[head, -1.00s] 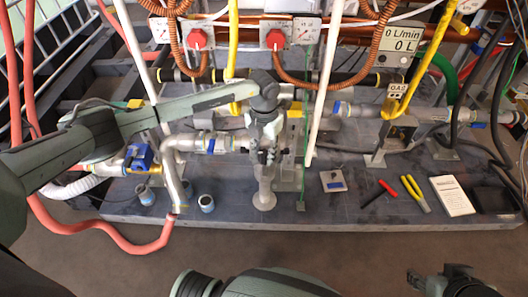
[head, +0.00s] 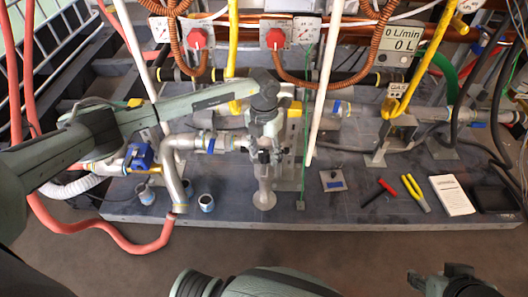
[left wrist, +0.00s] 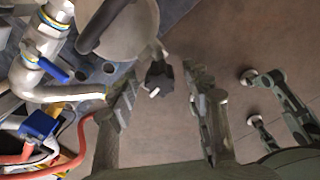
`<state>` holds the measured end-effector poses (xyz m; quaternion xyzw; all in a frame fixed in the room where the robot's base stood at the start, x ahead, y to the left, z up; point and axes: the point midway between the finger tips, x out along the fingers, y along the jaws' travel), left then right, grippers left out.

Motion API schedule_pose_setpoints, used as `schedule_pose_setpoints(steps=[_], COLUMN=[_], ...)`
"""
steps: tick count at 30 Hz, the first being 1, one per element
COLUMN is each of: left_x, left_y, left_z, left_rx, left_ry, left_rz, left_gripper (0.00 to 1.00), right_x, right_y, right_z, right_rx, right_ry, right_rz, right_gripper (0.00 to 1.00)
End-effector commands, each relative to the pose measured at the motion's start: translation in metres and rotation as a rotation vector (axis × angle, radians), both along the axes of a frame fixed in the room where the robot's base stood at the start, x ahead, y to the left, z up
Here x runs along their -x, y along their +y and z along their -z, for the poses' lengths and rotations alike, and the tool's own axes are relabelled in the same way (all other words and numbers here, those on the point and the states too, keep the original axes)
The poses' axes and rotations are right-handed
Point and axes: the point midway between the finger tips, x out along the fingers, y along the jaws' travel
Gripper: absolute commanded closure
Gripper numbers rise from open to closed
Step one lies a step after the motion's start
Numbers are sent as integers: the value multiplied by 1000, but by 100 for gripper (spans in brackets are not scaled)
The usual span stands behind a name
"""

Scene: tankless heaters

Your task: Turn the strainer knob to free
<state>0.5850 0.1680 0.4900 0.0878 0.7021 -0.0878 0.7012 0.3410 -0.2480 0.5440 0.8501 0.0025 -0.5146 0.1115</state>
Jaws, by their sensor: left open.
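A dark knob (left wrist: 158,78) with a small white mark sits at the end of a grey rounded body (left wrist: 125,32) in the left wrist view; I take it for the strainer knob. My left gripper (left wrist: 164,108) is open, with one finger on each side of the knob in the picture. I cannot tell whether a finger touches it. In the head view my left gripper (head: 265,152) is over a grey upright fitting (head: 264,188), and the knob is not clearly visible there. My right gripper (head: 445,282) is at the lower right edge, away from the bench, its jaws unclear.
Pipes with blue valve handles (left wrist: 54,70) lie left of the knob. The bench (head: 235,212) has a bare front strip. A red-handled tool (head: 386,186), yellow pliers (head: 414,190) and a white booklet (head: 451,195) lie at the right. A red hose (head: 110,238) hangs over the front left.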

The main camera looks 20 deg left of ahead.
Motion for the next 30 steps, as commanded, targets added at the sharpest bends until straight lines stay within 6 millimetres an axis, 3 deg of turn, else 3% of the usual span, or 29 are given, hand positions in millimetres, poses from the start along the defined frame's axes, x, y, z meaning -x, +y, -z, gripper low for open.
schedule_pose_setpoints(steps=[16, 21, 30], left_x=[-1, -1, 0], left_y=[0, 0, 0], left_z=[-100, -115, -118], left_rx=[0, 0, 0], left_ry=[-4, -2, -1], left_rz=[-1, 0, 0], left_gripper=[51, 51, 51], right_x=[0, 0, 0], right_y=[0, 0, 0], right_z=[0, 0, 0], right_rx=[0, 1, 1], right_ry=[1, 1, 2], right_rz=[1, 2, 2], right_gripper=[60, 60, 60])
